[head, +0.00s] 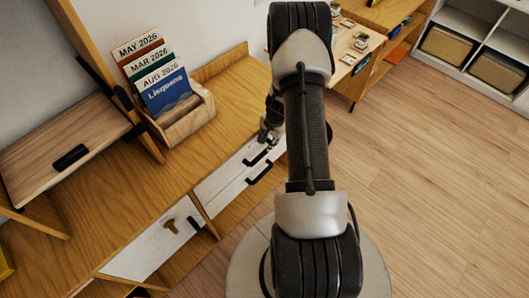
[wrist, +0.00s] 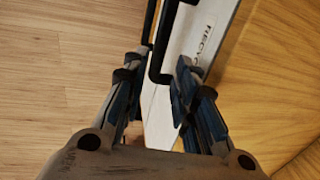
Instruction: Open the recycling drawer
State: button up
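The recycling drawer has a white front with a partly visible label reading "RECYC" (wrist: 207,38) in the wrist view. A black bar handle (wrist: 163,55) stands off this front, with a second dark bar close beside it. In the head view, two black handles (head: 260,174) show on the white fronts (head: 222,187) near my gripper (head: 268,142). My gripper (wrist: 157,78) is open, with its blue-grey fingers apart and the near end of the handle between or just beyond their tips. I cannot tell whether either finger touches it. My arm hides part of the cabinet in the head view.
A wooden holder (head: 187,118) with booklets stands on the cabinet top (head: 120,190). The wooden floor (head: 430,190) at right is clear.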

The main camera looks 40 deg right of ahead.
aim_at(264, 151)
jog(key=f, duration=0.3)
jog(key=w+f+b, duration=0.1)
jog(key=f, duration=0.2)
jog(key=f+b, duration=0.1)
jog(key=f, duration=0.1)
jog(key=shift+w+a+f, duration=0.1)
jog(key=shift+w+f, duration=0.25)
jog(key=shift+f, duration=0.05)
jog(key=shift+c, duration=0.3)
grip_shut()
